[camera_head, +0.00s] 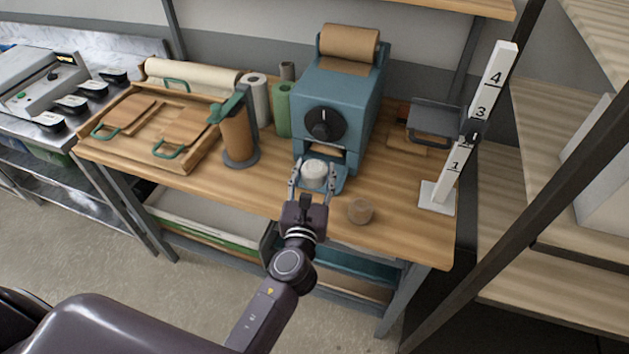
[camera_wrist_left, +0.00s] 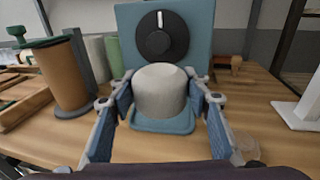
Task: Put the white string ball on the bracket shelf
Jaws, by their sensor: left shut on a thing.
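The white string ball (camera_head: 314,172) sits at the front of the blue machine, over its blue front plate (camera_head: 334,184). In the left wrist view the white ball (camera_wrist_left: 161,92) stands between my two fingers. My left gripper (camera_head: 312,184) is shut on it from the front; I cannot tell whether the ball still touches the plate. The bracket shelf (camera_head: 435,119) is a dark grey shelf on the white numbered post (camera_head: 489,85), to the right of the machine and apart from my gripper. My right gripper is not in view.
The blue machine (camera_head: 311,92) with a black dial stands directly behind the ball. A brown roll on a stand (camera_head: 237,138) and a wooden tray (camera_head: 87,148) are left. Bare tabletop (camera_head: 405,205) lies before the post.

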